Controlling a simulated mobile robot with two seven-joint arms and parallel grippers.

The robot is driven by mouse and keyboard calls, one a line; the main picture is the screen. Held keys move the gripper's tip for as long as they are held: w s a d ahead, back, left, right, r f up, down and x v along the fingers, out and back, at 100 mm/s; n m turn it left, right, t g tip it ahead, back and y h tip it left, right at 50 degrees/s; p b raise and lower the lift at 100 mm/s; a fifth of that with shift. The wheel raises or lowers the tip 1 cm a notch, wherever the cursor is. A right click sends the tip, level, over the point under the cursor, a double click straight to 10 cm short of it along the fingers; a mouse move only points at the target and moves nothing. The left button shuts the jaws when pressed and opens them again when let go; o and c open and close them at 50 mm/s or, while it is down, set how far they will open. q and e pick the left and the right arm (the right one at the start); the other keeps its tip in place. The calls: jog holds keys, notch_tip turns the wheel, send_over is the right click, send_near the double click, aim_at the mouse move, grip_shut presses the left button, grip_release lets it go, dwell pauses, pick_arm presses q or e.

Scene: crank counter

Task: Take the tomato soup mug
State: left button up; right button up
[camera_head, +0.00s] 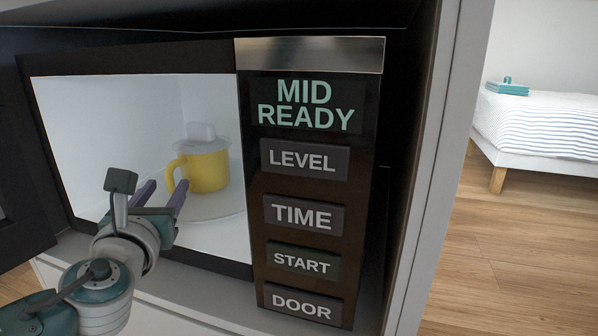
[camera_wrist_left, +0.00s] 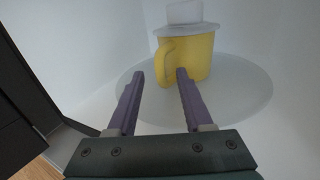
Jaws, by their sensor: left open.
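A yellow mug (camera_head: 207,168) with a pale lid (camera_head: 201,134) stands upright on the round glass plate inside the open microwave. Its handle points left, toward my left gripper. My left gripper (camera_head: 162,191) is open, with its purple fingers at the microwave opening, to the left and in front of the mug. In the left wrist view the mug (camera_wrist_left: 190,58) stands beyond the fingertips, with its handle ahead of the gap between them. The right fingertip overlaps the mug in that view; I cannot tell whether it touches. My right gripper is not in view.
The glass plate (camera_head: 222,205) lies on the white microwave floor. The control panel (camera_head: 306,185) stands right of the opening, with "MID READY" on its display. The dark door (camera_head: 22,215) is swung open at left. A bed (camera_head: 545,125) stands far right.

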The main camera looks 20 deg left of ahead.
pick_arm(q)
jog(key=shift+x, duration=1)
jog(key=shift+c, duration=0.4)
grip_shut()
